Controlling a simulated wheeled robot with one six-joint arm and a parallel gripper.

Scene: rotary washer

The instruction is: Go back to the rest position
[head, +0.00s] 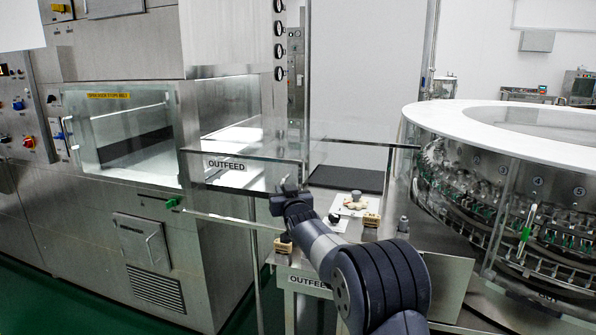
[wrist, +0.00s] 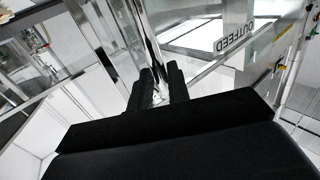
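My gripper (head: 290,184) is black and points away from me, at the right end of the clear panel labelled OUTFEED (head: 245,172) in the head view. In the wrist view, the two black fingers of my gripper (wrist: 158,88) stand apart. A shiny metal post (wrist: 147,38) shows in the gap between them and runs upward. I cannot tell whether it stands between the fingers or beyond them, or whether they touch it. No loose object shows in the grasp. My arm is stretched forward from the lower right of the head view.
A steel machine with a glass window (head: 130,130) fills the left. A round washer with a white rim (head: 480,125) stands close on the right. A steel outfeed table with a control plate (head: 352,204) lies beside my arm. Green floor (head: 95,310) shows at lower left.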

